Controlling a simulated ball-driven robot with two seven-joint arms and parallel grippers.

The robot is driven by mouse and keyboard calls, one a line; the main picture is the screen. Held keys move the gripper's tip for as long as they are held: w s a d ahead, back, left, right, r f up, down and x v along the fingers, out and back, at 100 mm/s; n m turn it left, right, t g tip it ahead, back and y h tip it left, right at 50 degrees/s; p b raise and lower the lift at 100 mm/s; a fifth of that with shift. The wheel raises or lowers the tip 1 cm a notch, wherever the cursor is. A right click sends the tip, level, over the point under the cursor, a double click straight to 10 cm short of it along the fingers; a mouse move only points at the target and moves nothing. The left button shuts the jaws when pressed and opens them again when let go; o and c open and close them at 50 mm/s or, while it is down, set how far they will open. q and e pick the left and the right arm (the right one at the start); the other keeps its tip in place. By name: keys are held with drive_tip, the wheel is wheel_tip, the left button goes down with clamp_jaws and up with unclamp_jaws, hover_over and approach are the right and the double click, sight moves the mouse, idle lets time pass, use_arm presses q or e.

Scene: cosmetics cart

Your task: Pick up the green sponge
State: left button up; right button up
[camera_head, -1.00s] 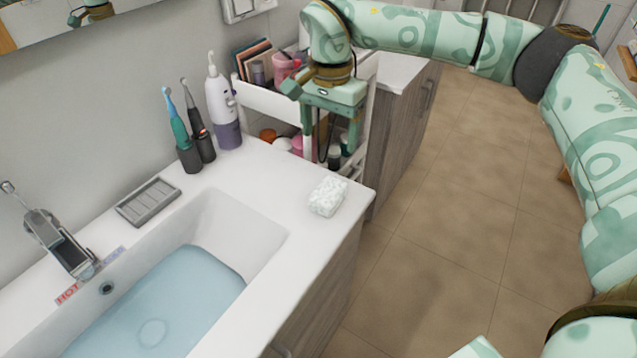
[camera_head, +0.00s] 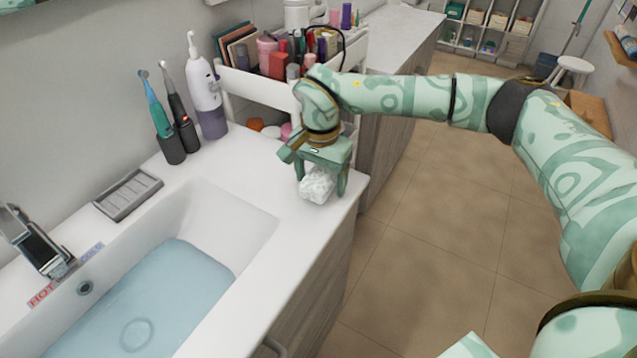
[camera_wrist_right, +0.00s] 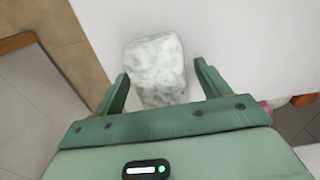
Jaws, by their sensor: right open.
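The sponge (camera_head: 317,185) is a pale, speckled white and grey-green block on the white counter, near its right front edge. My right gripper (camera_head: 322,188) is over it, pointing down, with one finger on each side. In the right wrist view the sponge (camera_wrist_right: 155,65) lies between the two open fingers of the gripper (camera_wrist_right: 160,85), with small gaps at the sides. The fingers do not look closed on it. My left gripper is not in view.
The counter (camera_head: 245,168) holds a sink (camera_head: 215,215) with blue water at the left. A soap dish (camera_head: 128,193), electric toothbrushes (camera_head: 168,125) and a white and purple bottle (camera_head: 206,95) stand along the wall. A white cart (camera_head: 258,92) with cosmetics is behind the gripper.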

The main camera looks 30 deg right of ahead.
sight(322, 177)
drive_tip(key=shift+r, duration=0.1)
drive_tip(key=c, duration=1)
drive_tip(key=shift+c, duration=0.2)
drive_tip(key=shift+r, duration=0.3)
drive_tip(key=r, duration=0.1)
drive_tip(key=r+p, duration=0.2)
drive_tip(key=r, duration=0.1)
drive_tip(key=shift+s, duration=0.35)
drive_tip(key=s+r+p, duration=0.4)
drive_tip(key=s+r, duration=0.4)
drive_tip(key=s, duration=0.5)
drive_tip(key=shift+s+r, duration=0.15)
drive_tip(key=shift+r, duration=0.05)
